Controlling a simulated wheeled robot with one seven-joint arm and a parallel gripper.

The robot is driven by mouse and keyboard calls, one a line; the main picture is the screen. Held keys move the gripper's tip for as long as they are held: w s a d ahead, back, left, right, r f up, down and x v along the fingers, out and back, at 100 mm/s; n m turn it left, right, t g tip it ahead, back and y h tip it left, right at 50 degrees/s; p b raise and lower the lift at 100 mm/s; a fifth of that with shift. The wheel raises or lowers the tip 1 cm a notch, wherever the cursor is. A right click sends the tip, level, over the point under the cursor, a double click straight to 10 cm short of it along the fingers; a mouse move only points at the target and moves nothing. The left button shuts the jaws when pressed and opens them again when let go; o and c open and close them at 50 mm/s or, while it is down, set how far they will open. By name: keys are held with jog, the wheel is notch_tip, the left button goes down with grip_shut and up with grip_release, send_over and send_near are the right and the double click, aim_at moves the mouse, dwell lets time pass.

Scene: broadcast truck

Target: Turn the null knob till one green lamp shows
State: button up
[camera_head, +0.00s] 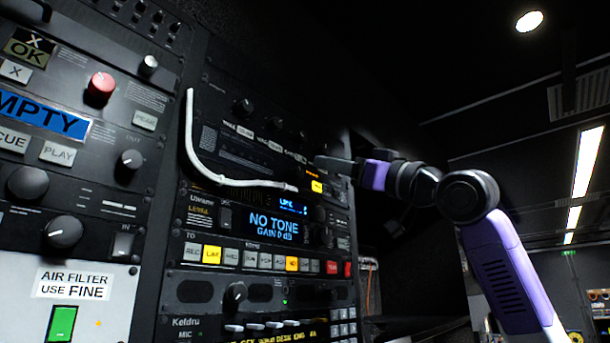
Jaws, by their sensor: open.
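My gripper (325,168) is at the right side of the black rack, close to the front of an upper panel (225,150). Its dark fingers are seen nearly edge-on, so the gap between them is hard to see; nothing shows held in it. Several small dark knobs (243,106) run along that panel, with small pale labels below. I cannot read which knob is the null knob; it may be behind my gripper. No row of null lamps is clear. A tiny green light (284,302) shows on a lower unit.
A white cable (205,168) loops across the upper panel to near my gripper. Below are a display reading NO TONE (274,226) and a row of buttons (265,259). Open space lies right.

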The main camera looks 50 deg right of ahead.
aim_at(300, 173)
jog(key=shift+m+g, duration=0.4)
jog(key=shift+g, duration=0.1)
jog(key=w+p, duration=0.1)
jog(key=w, duration=0.1)
jog(key=w+p, duration=0.1)
jog(key=w, duration=0.2)
jog(key=w+p, duration=0.1)
jog(key=w, duration=0.2)
jog(key=shift+w+r, duration=0.2)
jog(key=shift+r, duration=0.15)
grip_shut()
